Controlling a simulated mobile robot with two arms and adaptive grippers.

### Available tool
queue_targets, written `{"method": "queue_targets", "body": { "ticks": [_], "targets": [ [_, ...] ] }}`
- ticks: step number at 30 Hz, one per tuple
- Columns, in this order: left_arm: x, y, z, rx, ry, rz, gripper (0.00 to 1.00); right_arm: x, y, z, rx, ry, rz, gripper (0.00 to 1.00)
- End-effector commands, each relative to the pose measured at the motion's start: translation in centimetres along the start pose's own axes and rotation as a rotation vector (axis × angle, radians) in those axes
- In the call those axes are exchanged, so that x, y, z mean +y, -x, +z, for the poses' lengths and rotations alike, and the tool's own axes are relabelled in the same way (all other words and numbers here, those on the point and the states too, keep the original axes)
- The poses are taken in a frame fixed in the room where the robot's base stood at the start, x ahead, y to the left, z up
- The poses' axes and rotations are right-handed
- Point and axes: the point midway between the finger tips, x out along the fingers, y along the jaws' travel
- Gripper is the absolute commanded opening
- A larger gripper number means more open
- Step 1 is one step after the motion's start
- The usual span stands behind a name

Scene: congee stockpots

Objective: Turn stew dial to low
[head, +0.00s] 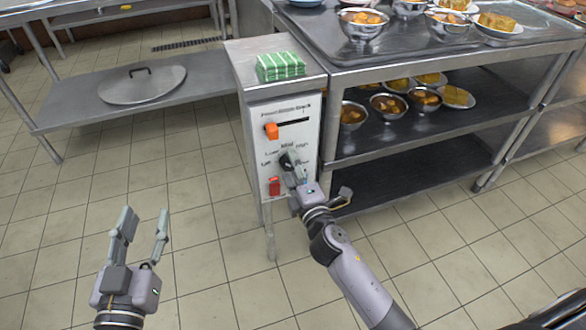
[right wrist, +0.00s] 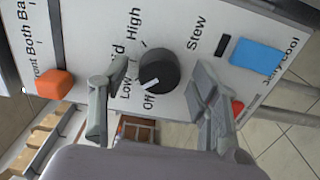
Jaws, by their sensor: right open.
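The stew dial (right wrist: 158,70) is a round black knob on the white control panel (head: 284,111). Its white mark points toward the Off label, with Low, Mid and High around it in the right wrist view. My right gripper (head: 294,172) is at the dial and partly covers it in the head view. In the right wrist view its open fingers (right wrist: 160,76) stand on either side of the knob, with visible gaps. My left gripper (head: 144,217) is open and empty over the floor at lower left.
An orange slider (head: 271,131) and a red switch (head: 274,186) are on the same panel. A blue element (right wrist: 257,56) lies beyond the right finger. Green striped cloths (head: 281,66) lie on top. Shelves with bowls (head: 390,103) stand right; a low shelf with a lid (head: 142,86) stands left.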

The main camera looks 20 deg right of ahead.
Motion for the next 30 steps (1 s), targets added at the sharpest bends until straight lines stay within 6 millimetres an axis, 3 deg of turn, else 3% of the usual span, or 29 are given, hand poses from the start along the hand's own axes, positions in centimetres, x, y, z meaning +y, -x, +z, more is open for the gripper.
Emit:
{"method": "queue_targets", "body": {
  "ticks": [7,21,30],
  "targets": [
    [0.0,0.0,0.1,-0.002,-0.001,0.0,0.4,-0.2,1.1,0.0,0.0,-0.001,-0.003,0.56],
    [0.0,0.0,0.1,-0.001,0.0,0.0,0.4,-0.1,9.8,0.0,-0.001,-0.004,-0.004,0.56],
    [0.0,0.0,0.0,-0.001,0.0,0.0,0.4,0.0,11.9,0.0,0.0,0.0,0.0,0.56]
  ]
}}
